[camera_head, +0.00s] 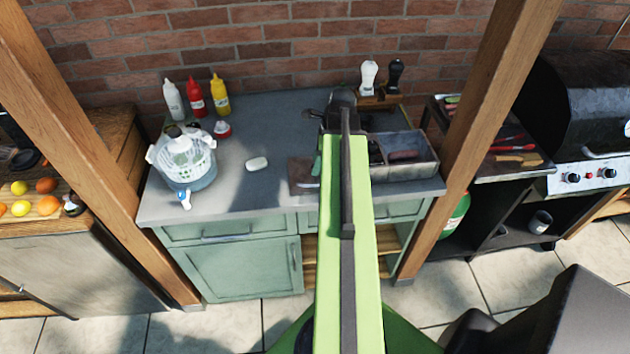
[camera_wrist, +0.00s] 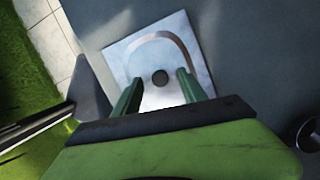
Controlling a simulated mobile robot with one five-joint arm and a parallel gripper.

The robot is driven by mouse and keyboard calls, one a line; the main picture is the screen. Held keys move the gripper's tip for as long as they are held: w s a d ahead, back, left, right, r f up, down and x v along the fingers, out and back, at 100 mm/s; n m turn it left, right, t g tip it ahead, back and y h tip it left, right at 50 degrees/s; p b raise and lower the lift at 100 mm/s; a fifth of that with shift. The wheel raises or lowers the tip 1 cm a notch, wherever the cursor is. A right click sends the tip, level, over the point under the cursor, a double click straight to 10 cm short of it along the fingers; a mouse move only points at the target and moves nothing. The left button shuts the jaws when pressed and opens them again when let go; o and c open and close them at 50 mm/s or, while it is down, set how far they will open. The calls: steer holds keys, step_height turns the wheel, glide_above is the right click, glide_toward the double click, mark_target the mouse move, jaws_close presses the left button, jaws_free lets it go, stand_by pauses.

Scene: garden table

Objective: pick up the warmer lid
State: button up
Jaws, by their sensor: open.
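The warmer lid (camera_wrist: 147,50) looks like a flat, square, silvery metal plate with a small dark round spot at its middle and a curved brownish band across its face. In the head view, the lid (camera_head: 299,174) lies on the countertop, partly hidden by my arm. My gripper (camera_wrist: 159,76) is open in the wrist view. Its two green fingers point at the lid, one on each side of the dark spot, with nothing held between them. I cannot tell the height of the fingertips above the lid.
The grey countertop (camera_head: 235,195) carries a white caddy-like container (camera_head: 184,158), sauce bottles (camera_head: 196,98), a white oval piece (camera_head: 257,164) and a metal bin (camera_head: 410,168). Wooden posts (camera_head: 494,110) stand at both sides. The counter left of the lid is mostly clear.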

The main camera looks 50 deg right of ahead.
steer(key=shift+w+a+f, duration=0.1)
steer(key=shift+f, duration=0.55)
steer(key=shift+r, duration=0.2)
jaws_close()
steer(key=shift+r, duration=0.1)
